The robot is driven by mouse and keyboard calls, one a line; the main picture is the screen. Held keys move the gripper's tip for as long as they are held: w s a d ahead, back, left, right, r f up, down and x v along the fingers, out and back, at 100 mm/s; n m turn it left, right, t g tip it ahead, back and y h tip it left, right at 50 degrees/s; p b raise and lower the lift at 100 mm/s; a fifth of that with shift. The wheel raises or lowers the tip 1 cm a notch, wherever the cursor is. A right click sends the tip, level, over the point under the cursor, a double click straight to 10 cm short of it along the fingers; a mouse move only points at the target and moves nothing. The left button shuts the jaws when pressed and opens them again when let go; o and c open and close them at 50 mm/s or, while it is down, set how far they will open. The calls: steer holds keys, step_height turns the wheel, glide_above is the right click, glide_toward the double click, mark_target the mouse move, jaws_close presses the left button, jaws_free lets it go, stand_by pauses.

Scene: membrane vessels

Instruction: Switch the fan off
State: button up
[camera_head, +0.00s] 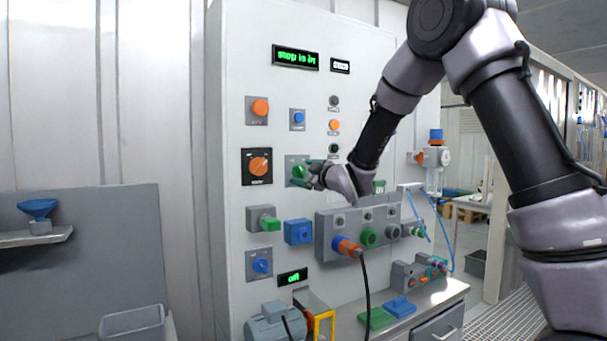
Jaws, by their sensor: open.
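A pale control cabinet (230,150) carries the controls. My gripper (311,175) is open at its front, right at a green round knob or button (299,171) on a grey plate. The fingertips overlap the knob's right side in the picture; I cannot tell whether they touch it. A green-lit display (295,57) at the top seems to read "stop is in". A lower display (292,277) seems to read "off". No fan can be made out, and the small labels are too blurred to tell which control belongs to it.
Nearby are an orange button (260,107), a blue button (298,118), an orange rotary switch (258,167), a green-handled switch (264,219) and a blue knob (260,265). A grey socket box (326,236) with a hanging cable juts out below my gripper.

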steer(key=v, duration=1)
steer(key=shift+s+d, duration=0.15)
steer(key=shift+d, duration=0.05)
steer(key=s+d+r+m+g+h, duration=0.1)
steer(key=s+d+m+h, duration=0.25)
steer(key=d+m, duration=0.4)
steer(key=s+d+r+m+g+h, duration=0.1)
steer(key=s+d+r+m+h, duration=0.2)
steer(key=d, duration=0.7)
steer(key=s+d+f+m+g, duration=0.1)
steer(key=s+d+m+g, duration=0.1)
steer(key=s, duration=0.5)
steer(key=s+d+f+m+g+h, duration=0.1)
steer(key=s+d+m+g, duration=0.1)
steer(key=s+m, duration=0.2)
steer(key=s+d+f+m+g, duration=0.2)
steer(key=s+m, duration=0.1)
steer(key=s, duration=0.7)
steer(key=shift+d+m, duration=0.2)
steer(key=shift+m, duration=0.15)
steer(key=shift+h, duration=0.25)
